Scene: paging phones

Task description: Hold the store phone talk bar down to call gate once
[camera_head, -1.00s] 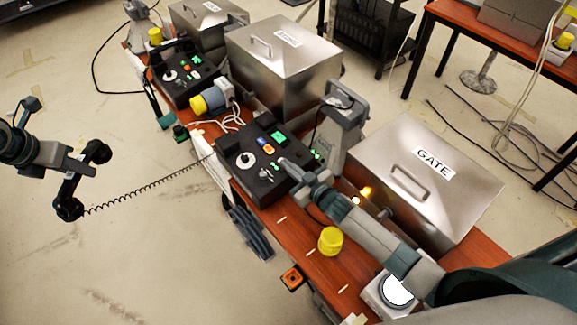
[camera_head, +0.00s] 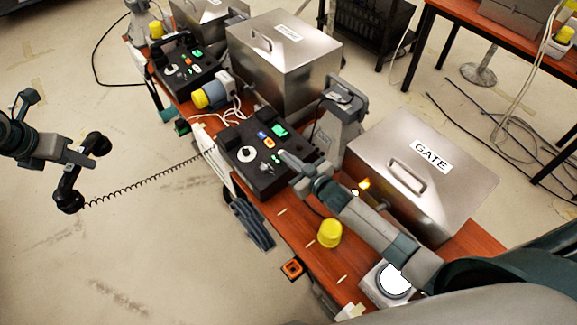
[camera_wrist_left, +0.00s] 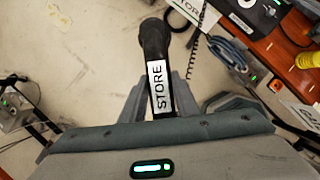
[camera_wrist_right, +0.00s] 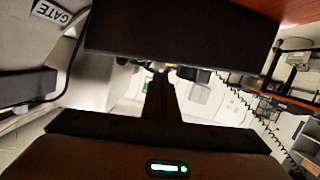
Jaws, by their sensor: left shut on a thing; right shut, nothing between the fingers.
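My left gripper (camera_head: 82,158) is shut on the black handset (camera_head: 68,190), held in the air left of the table. The left wrist view shows the handset (camera_wrist_left: 153,42) with its STORE label between the fingers. A coiled cord runs from it toward the black phone base (camera_head: 240,172), which has a white dial, blue and orange buttons and green lights. My right gripper (camera_head: 285,157) is shut and empty at the base's right part. In the right wrist view its fingertips (camera_wrist_right: 160,75) are close against a dark block with small knobs. I cannot make out the talk bar or tell contact.
A metal box labelled GATE (camera_head: 455,185) stands right of my right arm; another metal box (camera_head: 300,75) stands behind. A yellow cap (camera_head: 330,233) and a white round button (camera_head: 394,280) are on the table's near part. A second black base (camera_head: 185,75) sits farther back.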

